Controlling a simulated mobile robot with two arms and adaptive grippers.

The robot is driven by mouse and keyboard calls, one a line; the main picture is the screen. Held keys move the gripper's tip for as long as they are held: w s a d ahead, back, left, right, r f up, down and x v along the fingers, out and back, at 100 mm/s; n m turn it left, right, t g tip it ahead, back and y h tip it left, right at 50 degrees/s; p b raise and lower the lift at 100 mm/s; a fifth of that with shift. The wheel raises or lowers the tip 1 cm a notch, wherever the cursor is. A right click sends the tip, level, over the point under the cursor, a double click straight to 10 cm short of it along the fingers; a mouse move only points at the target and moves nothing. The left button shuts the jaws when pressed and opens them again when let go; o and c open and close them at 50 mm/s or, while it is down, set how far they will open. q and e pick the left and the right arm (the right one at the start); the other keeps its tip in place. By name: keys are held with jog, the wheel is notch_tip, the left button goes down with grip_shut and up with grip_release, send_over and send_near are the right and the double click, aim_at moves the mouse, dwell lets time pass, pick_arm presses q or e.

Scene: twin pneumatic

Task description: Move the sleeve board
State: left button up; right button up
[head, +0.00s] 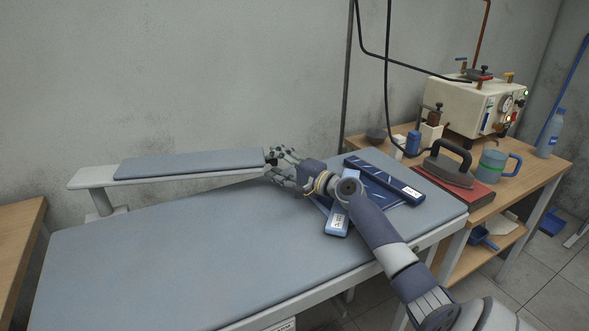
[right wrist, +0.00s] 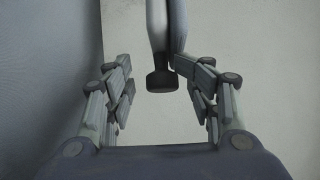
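The sleeve board (head: 190,164) is a narrow grey-blue padded board on a pale arm, standing out above the back of the ironing table (head: 170,260). A dark knob (head: 271,161) sits at its right end. My right gripper (head: 276,166) is at that end, its fingers spread above and below the knob. In the right wrist view the right gripper (right wrist: 160,98) is open, with the knob (right wrist: 162,80) between the fingers and gaps on both sides. The board's padded edge (right wrist: 178,25) runs away beyond it. My left gripper is not in view.
An iron (head: 449,165) on a red pad, a mug (head: 492,163) and a boiler (head: 470,105) stand on the wooden bench. The table's left half is clear.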

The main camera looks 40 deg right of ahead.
jog(key=s, duration=0.3)
jog(key=s+d, duration=0.1)
jog(key=s, duration=0.7)
jog(key=shift+d+r, duration=0.2)
jog(key=shift+d, duration=0.2)
